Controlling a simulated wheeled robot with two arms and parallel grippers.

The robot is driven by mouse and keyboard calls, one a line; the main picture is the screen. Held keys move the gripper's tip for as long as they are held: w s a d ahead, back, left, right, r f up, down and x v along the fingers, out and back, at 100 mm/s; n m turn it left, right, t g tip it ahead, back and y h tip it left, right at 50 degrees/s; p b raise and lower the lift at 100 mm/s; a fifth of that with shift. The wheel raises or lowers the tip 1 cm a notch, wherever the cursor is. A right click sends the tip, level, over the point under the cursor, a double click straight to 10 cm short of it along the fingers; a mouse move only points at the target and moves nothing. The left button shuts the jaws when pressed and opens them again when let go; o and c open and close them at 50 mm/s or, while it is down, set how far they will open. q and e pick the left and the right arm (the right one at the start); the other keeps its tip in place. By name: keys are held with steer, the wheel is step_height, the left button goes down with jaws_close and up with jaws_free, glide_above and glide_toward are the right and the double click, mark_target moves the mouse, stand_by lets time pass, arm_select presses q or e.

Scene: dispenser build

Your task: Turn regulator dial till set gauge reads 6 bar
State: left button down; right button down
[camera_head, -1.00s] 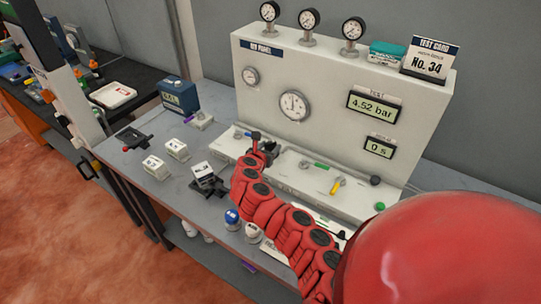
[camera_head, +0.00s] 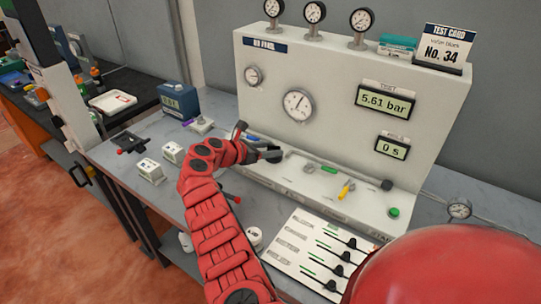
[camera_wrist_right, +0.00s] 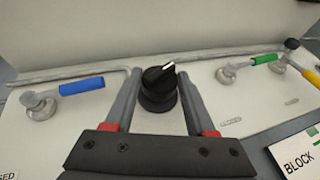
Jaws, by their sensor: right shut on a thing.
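The regulator dial (camera_wrist_right: 158,90) is a black knob with a white pointer mark aimed up and right in the right wrist view. My right gripper (camera_wrist_right: 159,76) is shut on it, one finger on each side. In the head view the right gripper (camera_head: 270,154) is at the panel's lower ledge and largely hides the dial. A large round gauge (camera_head: 298,105) and a smaller one (camera_head: 253,76) are on the panel face; their labels are too small to read. The TEST display (camera_head: 385,100) reads 5.61 bar. My left gripper is not in view.
Blue (camera_wrist_right: 82,86), green (camera_wrist_right: 265,59) and yellow (camera_wrist_right: 311,77) valve handles flank the dial. Several small gauges stand on the panel top beside a test card (camera_head: 444,48) marked No. 34. A lower display (camera_head: 391,147) reads 0 s. A white board with black sliders (camera_head: 312,252) lies in front.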

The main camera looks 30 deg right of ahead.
steer(key=shift+m+g+b, duration=0.4)
steer(key=shift+g+b, duration=0.1)
steer(key=shift+b, duration=0.05)
steer(key=shift+c, duration=1.2)
jaws_free()
steer(key=b+v, duration=0.2)
steer(key=v, duration=1.5)
steer(key=shift+w+a, duration=0.15)
steer(key=shift+r, duration=0.1)
